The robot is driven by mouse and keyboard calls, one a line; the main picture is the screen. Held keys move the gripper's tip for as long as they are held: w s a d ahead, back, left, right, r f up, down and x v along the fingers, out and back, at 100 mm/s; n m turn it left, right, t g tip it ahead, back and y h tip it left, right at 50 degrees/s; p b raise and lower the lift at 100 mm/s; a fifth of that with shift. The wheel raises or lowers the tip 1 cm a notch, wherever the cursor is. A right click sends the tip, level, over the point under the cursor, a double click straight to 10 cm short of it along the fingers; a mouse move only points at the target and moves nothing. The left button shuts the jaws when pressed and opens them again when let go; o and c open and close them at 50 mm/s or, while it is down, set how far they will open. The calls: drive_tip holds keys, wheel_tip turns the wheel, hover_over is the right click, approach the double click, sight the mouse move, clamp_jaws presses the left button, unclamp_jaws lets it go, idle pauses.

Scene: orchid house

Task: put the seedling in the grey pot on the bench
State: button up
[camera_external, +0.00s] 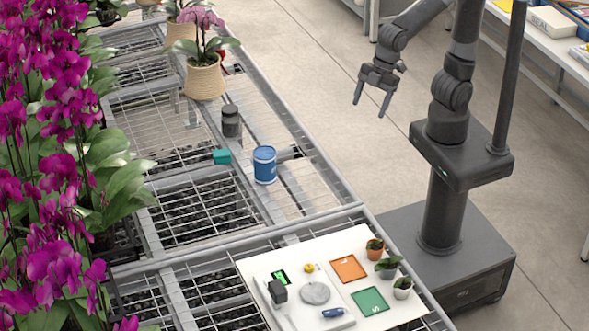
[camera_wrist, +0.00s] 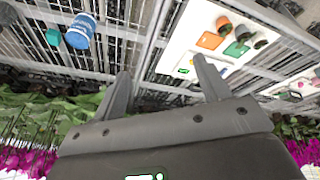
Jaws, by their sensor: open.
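Three small potted seedlings stand in a row along the right edge of a white board on the bench (camera_external: 345,222). One is in a terracotta pot (camera_external: 375,254). The middle one is in a darker grey pot (camera_external: 386,273), and the nearest is in a pale grey pot (camera_external: 402,293). I cannot tell for sure which one is meant by grey. The three pots also show at the top right of the wrist view, the middle one (camera_wrist: 243,33) between the others. My gripper (camera_external: 371,99) is open and empty in the air beyond the bench's right edge, away from the pots.
The white board (camera_external: 262,262) also bears an orange square (camera_external: 348,268), a green square (camera_external: 370,301), a grey disc and small tools. A blue tin (camera_external: 265,165), a teal block (camera_external: 222,157) and a dark jar (camera_external: 231,122) stand farther back. Tall magenta orchids (camera_external: 60,150) crowd the left.

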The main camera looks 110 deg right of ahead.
drive_tip(key=s+d+r+m+t+h, duration=0.1)
drive_tip(key=s+d+m, duration=0.5)
drive_tip(key=s+d, duration=0.5)
drive_tip(key=s, duration=0.3)
drive_tip(key=shift+s+d+m+t, duration=0.25)
drive_tip(key=shift+d+m+t, duration=0.05)
drive_tip(key=shift+d, duration=0.1)
